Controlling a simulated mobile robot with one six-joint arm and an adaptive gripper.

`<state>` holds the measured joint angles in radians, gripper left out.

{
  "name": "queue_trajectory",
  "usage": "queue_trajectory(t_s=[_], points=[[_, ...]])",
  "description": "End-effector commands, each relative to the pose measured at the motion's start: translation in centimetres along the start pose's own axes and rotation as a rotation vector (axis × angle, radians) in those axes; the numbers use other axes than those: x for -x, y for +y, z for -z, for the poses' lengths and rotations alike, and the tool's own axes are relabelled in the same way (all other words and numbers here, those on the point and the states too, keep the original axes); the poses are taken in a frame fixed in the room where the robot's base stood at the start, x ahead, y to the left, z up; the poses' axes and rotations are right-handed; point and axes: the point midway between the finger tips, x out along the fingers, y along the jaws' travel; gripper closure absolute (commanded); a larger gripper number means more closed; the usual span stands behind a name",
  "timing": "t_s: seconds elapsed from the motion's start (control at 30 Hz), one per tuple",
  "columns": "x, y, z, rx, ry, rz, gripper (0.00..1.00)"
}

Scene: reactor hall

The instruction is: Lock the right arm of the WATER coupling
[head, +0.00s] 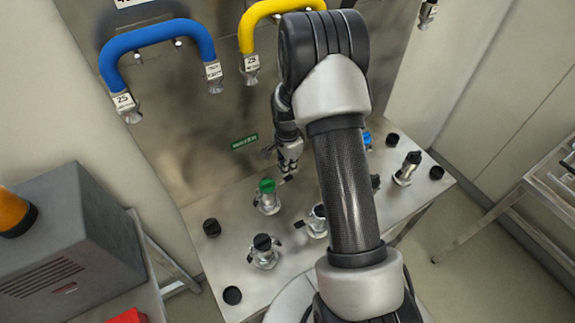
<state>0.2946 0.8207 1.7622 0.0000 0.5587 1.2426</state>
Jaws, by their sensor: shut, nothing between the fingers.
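A green label (245,142) that appears to read WATER is on the back panel. Below it, the metal coupling with a green top (267,196) stands on the steel table. A small dark lever shows at its left side. Its right arm is too small and too close to my gripper to make out clearly. My gripper (288,172) points down just above and to the right of the green top, its fingers shut and empty. I cannot tell whether it touches the coupling's right arm.
Other couplings with black tops stand on the table (222,262), one (262,252) in front of the green one. A blue-topped one (367,140) is partly behind my arm. Blue (157,38) and yellow (262,14) hoses hang above. A grey box (70,255) stands at the left.

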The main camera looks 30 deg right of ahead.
Motion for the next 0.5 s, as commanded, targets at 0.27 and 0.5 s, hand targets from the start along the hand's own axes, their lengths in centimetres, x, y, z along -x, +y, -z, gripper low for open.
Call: queue_trajectory(t_s=[0.27, 0.5], points=[[-2.2, 0.0, 0.0, 0.0, 0.0, -0.001, 1.0], [-3.9, 0.0, 0.0, 0.001, 0.0, -0.001, 1.0]])
